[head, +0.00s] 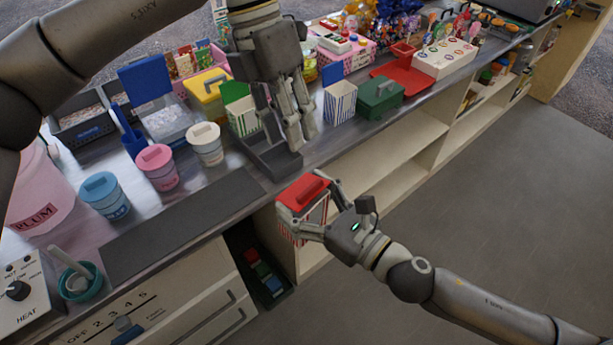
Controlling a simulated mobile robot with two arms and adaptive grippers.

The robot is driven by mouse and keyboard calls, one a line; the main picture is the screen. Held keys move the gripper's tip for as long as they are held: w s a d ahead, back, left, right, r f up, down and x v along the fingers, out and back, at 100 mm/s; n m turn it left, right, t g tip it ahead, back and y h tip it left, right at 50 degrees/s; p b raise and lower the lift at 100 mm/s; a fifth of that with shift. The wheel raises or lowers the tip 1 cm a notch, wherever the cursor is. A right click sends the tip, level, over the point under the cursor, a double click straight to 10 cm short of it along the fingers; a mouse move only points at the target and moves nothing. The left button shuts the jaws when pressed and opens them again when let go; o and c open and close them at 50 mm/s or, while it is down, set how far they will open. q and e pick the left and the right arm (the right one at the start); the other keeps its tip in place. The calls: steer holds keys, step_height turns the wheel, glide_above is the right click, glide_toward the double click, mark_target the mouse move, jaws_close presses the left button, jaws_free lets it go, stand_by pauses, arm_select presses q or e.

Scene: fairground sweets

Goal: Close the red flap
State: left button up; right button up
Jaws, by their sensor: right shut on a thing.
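A red-and-white striped box (315,214) is held in front of the counter's edge. Its red flap (302,192) lies across the top of the box; I cannot tell whether it sits fully flush. My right gripper (318,208) is shut on the box, with a finger on either side, and hides part of its stripes. My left gripper (299,140) points down over a dark grey holder (262,158) on the counter, above and behind the red flap and apart from it. I cannot tell how far its fingers are apart.
A green striped box (243,117) and a blue striped box (340,103) have raised flaps. A green box (380,97) stands right of them. Lidded cups, including a pink one (157,168), stand at left. A dark mat (180,225) is bare. Open shelves (400,145) lie below the counter.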

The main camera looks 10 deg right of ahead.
mark_target(309, 188)
arm_select(q)
steer(key=x, duration=1)
steer(key=shift+f, duration=0.35)
jaws_close()
